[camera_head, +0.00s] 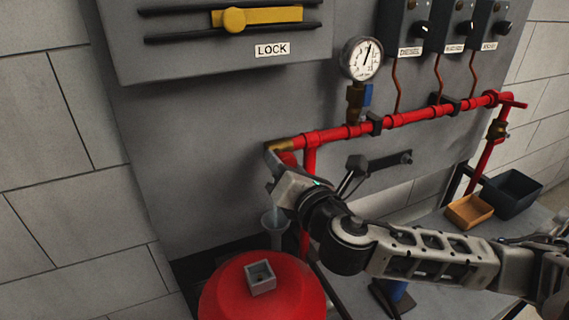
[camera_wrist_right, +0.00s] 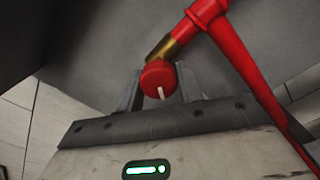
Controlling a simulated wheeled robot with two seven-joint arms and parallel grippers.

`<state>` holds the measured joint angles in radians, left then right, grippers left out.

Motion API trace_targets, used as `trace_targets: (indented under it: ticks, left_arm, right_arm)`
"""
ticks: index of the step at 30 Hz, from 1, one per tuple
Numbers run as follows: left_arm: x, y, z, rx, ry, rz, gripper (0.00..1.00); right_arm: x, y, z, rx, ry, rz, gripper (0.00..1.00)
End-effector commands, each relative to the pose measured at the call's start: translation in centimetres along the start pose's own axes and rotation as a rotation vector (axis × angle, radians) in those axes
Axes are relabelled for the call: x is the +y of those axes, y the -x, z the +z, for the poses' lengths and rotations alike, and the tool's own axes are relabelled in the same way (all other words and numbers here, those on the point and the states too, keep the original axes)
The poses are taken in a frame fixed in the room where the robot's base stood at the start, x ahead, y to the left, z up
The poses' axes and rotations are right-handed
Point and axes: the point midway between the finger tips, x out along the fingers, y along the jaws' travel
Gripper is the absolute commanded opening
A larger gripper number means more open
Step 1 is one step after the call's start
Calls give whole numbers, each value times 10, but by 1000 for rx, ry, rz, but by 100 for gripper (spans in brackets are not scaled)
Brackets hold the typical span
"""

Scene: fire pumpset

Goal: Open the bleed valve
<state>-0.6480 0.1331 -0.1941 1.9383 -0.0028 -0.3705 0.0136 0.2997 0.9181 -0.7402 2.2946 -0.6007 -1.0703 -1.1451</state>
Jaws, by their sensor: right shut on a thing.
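The bleed valve is a round red knob (camera_wrist_right: 157,74) with a white mark, at the brass end (camera_wrist_right: 166,47) of the red pipe. In the wrist view it sits between the two fingers of my right gripper (camera_wrist_right: 159,85), which is shut on it. In the head view my right gripper (camera_head: 274,166) reaches the left end of the red pipe (camera_head: 340,132) and partly covers the knob (camera_head: 288,158). The white mark points down and slightly right in the wrist view. My left gripper is not in view.
A pressure gauge (camera_head: 362,58) stands above the pipe. A funnel (camera_head: 274,222) and a red tank (camera_head: 225,290) are below my gripper. A LOCK panel (camera_head: 190,62) is at upper left. An orange bin (camera_head: 469,211) and a dark bin (camera_head: 512,193) stand right.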

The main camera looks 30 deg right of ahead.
Motion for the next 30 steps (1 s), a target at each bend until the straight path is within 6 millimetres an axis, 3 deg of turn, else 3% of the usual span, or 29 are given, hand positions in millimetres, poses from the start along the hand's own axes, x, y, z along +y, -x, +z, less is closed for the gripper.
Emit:
trace_targets:
  ticks: [17, 18, 20, 30]
  left_arm:
    - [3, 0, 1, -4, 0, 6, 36]
    - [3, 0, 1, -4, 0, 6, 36]
    - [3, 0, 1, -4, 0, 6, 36]
    - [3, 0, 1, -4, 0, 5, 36]
  right_arm:
    - [0, 0, 1, -3, 32, 0, 13]
    - [0, 0, 1, -3, 31, 0, 44]
    - [0, 0, 1, -3, 31, 0, 57]
    - [1, 1, 0, 1, 30, 1, 57]
